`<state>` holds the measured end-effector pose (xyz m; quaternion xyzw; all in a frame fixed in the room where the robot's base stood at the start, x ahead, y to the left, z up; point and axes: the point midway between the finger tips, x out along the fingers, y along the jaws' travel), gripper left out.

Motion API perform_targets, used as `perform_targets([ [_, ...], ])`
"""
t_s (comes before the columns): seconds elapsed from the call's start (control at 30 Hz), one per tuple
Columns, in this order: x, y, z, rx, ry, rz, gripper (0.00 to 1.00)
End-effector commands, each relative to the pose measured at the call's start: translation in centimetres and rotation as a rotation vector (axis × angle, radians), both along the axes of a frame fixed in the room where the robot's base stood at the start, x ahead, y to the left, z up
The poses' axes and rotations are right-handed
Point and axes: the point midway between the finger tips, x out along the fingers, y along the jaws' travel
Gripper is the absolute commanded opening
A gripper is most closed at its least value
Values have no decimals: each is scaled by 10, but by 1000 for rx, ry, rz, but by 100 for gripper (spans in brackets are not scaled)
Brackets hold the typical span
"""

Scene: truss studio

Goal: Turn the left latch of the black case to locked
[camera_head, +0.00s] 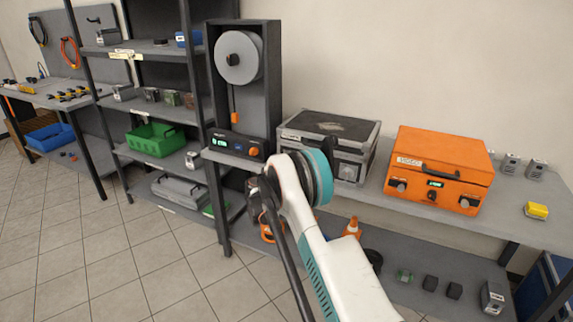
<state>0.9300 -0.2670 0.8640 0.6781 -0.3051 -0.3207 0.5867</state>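The black case (331,127) with grey metal edges stands on the grey table against the wall, its lid shut. A silver latch (348,172) shows on the right part of its front. The left part of the front is mostly behind my arm, so the left latch and its setting cannot be made out. My white and teal arm reaches up in front of the case. My gripper seems to be the dark part (254,193) at the arm's far end, left of the case and below the table top. Its fingers are too small and hidden to read.
An orange case (438,170) and a yellow block (536,210) stand right of the black case. A dark cabinet with a reel (239,57) and a control box (236,144) stand left. The lower shelf holds several small items. The tiled floor (130,265) at left is clear.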

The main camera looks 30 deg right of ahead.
Motion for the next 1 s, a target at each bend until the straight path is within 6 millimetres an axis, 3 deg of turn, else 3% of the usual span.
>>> perform_targets([
  [0.77, -1, -1, -1, 66, -83, -2, 12],
  [0.8, -1, -1, -1, 67, -83, -2, 40],
  [0.87, -1, 0, -1, 66, -83, -2, 54],
  [1.0, 0, 0, -1, 65, -83, -1, 56],
])
